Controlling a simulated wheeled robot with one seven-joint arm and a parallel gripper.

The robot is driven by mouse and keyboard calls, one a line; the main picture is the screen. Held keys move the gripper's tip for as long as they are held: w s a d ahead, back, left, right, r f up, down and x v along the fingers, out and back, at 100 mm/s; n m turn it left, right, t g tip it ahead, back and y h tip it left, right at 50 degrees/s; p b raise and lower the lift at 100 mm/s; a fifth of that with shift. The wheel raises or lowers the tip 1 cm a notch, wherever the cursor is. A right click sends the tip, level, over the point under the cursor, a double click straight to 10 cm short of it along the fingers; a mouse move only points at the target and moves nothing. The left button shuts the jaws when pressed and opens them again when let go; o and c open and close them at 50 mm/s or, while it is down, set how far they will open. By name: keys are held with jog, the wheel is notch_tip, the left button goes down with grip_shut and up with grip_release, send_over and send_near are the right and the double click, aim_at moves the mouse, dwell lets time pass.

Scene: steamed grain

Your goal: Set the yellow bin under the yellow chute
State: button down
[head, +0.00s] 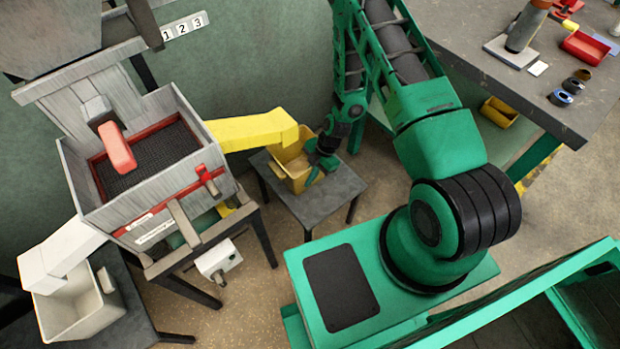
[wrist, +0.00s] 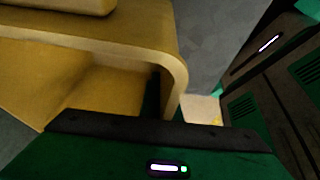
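The yellow bin (head: 299,181) stands on a small dark grey table, its open mouth below and just beyond the outlet of the yellow chute (head: 250,130). The chute slopes out from the right side of the grey machine, and its end overlaps the bin's far left part in the head view. My gripper (head: 316,165) is at the bin's right rim, with a green part reaching over the opening. In the wrist view, the bin's thick rim (wrist: 172,72) runs down behind my gripper's dark front edge. The fingertips are hidden, so their closure on the rim cannot be told.
The small table (head: 328,195) has bare top at the front and right of the bin. A white bin (head: 75,312) stands under a white chute (head: 62,255) at lower left. A workbench (head: 480,45) with tools and a second yellow container (head: 499,112) are at right.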

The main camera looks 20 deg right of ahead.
jog(key=c, duration=2)
grip_release()
